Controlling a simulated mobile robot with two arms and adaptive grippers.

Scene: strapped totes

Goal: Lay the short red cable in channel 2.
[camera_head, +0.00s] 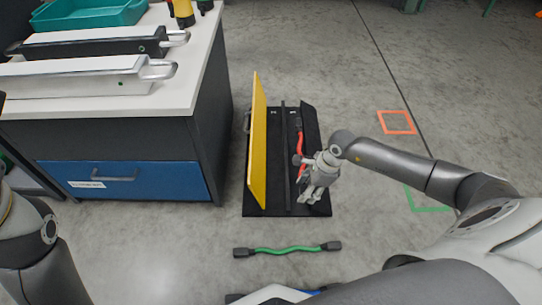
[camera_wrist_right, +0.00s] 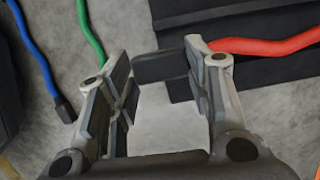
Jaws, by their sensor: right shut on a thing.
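The red cable (camera_head: 300,145) runs along the right-hand channel of the black floor tray (camera_head: 264,212). Its far black end plug (camera_head: 298,125) lies toward the tray's far end. My right gripper (camera_head: 306,190) is low over the near right part of the tray. In the right wrist view its fingers (camera_wrist_right: 160,70) are closed on the cable's near black end plug (camera_wrist_right: 158,66), with the red cord (camera_wrist_right: 265,46) leading right. Whether the cable is seated in the channel is unclear. The channel labels are too small to read. My left gripper is out of view.
A yellow panel (camera_head: 258,145) stands raised along the tray's left side. A green cable (camera_head: 287,250) lies on the floor in front, with a partly hidden blue cable (camera_head: 310,291) nearer. A workbench (camera_head: 205,75) with a blue drawer (camera_head: 125,181) stands left. Floor at right is mostly free.

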